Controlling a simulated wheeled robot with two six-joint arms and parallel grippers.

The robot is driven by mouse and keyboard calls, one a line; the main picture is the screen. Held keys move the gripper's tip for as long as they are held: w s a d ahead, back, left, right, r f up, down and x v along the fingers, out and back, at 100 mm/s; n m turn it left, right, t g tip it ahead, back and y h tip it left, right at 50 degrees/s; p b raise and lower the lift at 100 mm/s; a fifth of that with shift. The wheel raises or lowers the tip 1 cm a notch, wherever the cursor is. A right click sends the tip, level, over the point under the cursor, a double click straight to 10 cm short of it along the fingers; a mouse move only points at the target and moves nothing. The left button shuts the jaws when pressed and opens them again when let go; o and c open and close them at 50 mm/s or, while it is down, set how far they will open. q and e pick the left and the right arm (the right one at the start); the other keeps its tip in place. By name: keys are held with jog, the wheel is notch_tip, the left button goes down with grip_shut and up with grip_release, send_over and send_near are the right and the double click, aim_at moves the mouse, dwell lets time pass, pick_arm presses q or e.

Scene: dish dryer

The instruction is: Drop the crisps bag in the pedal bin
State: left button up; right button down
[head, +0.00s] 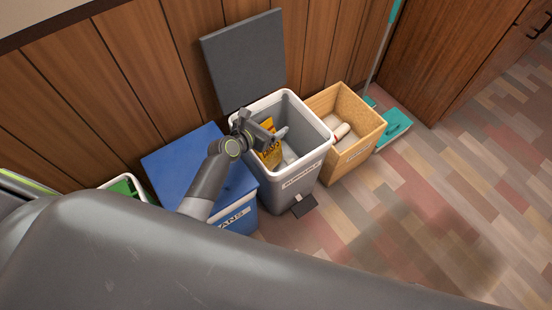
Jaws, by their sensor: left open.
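The pedal bin (296,187) is grey with a white rim. Its dark lid (245,62) stands up open against the wall, and its pedal (304,206) shows at the front. The yellow crisps bag (269,154) is inside the bin's opening, near its left side, partly hidden by my gripper. My left gripper (275,132) is over the bin's mouth, open, just above the bag. I cannot tell whether its fingers touch the bag. My right gripper is not in view.
A blue lidded box (190,160) stands left of the bin, with a green and white container (124,187) further left. Right of the bin is a wooden crate (361,150) holding a pale roll-like item (342,131). A teal dustpan (396,125) lies beyond it. The floor at right is clear.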

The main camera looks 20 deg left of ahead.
pick_arm(q)
jog(key=p+v, duration=0.4)
jog(key=v, duration=1.3)
jog(key=shift+s+p, duration=0.2)
jog(key=shift+p, duration=0.2)
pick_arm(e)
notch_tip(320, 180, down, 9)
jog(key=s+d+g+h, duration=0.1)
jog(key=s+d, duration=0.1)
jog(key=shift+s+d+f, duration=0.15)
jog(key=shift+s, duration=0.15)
